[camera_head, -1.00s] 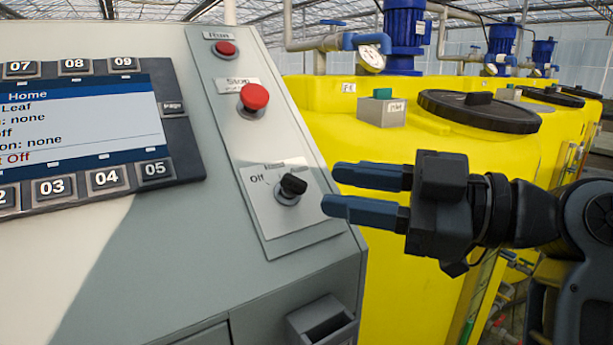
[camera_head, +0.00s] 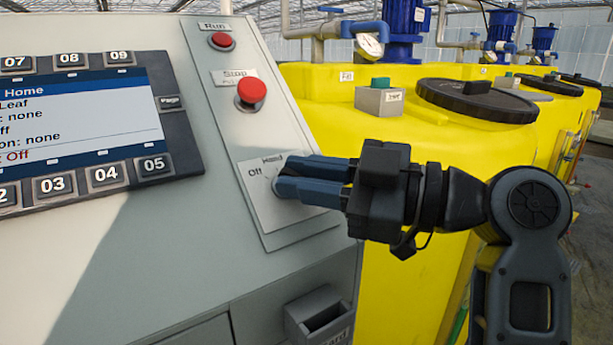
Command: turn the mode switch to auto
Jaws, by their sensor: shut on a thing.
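The mode switch sits on a light plate (camera_head: 262,213) low on the right side of the grey control panel. The plate shows the labels "Off" and "Hand"; any other label is hidden behind my gripper. My gripper (camera_head: 284,177) reaches in from the right, with its two blue fingers shut on the switch's black knob. The fingers cover the knob, so I cannot tell which way it points. A sliver of the switch's round base may show at the fingertips.
Above the switch are a red stop button (camera_head: 251,91) and a smaller red run button (camera_head: 222,41). A display (camera_head: 80,115) with numbered keys is at left. A grey holder (camera_head: 319,316) juts out below. Yellow tanks (camera_head: 430,150) stand behind my arm.

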